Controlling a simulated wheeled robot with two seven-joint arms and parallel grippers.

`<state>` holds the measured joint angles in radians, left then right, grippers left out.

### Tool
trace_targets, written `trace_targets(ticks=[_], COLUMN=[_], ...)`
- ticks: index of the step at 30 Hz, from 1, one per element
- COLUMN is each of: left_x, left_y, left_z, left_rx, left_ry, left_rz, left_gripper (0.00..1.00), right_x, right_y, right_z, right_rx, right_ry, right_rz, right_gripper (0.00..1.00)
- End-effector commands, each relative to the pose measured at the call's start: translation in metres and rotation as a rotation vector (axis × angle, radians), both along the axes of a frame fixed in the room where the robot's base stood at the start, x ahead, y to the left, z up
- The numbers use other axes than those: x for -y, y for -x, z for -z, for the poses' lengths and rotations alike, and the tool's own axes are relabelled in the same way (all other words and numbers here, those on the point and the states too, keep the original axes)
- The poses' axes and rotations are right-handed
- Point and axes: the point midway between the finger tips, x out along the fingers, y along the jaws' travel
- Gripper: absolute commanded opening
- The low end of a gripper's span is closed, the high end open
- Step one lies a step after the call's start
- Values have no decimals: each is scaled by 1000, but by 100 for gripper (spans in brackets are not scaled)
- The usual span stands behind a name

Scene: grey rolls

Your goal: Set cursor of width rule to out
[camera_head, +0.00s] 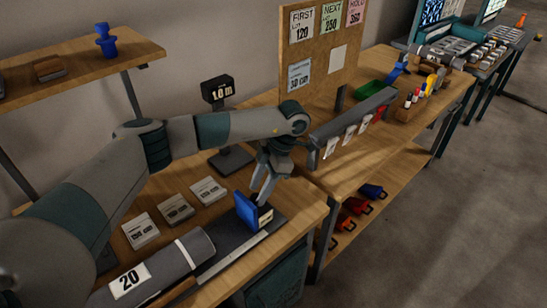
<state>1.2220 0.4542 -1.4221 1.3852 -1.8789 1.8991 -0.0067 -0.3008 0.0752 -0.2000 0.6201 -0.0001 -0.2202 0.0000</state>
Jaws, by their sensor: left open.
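The width rule (222,252) is a dark flat bar with a pale strip, lying along the near edge of the bench. Its cursor (246,211) is a blue upright plate with a dark block and a small pale label, at the rule's far end. My left gripper (262,199) points down at the cursor with its fingers open. The fingertips are at the cursor's top, behind the blue plate. Whether they touch it I cannot tell. The rule's marks are too small to read. My right gripper is out of view.
A grey roll (190,252) labelled 20 lies across the near end of the rule. Three pale cards (175,208) lie behind it. A black stand (231,160) with a 1.0 m display is behind my arm. A pinboard (322,50) and a second bench with a rail are to the right.

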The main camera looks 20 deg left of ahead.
Motion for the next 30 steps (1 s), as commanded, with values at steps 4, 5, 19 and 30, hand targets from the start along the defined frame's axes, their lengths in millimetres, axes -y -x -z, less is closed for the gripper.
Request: trace_targets(ticks=[4,5,19,30], left_x=[6,7,34,48], left_y=[-5,-6,-26,-37], left_z=[-15,-19,-100,-144], left_rx=[3,4,6,2], left_ry=[1,0,-1,-1], left_rz=[1,0,1,0], left_gripper=[41,41,41,41], right_x=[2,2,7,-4], right_y=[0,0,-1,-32], right_z=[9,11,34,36], right_rx=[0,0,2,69], right_ry=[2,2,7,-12], right_rz=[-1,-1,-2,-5], right_gripper=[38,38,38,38])
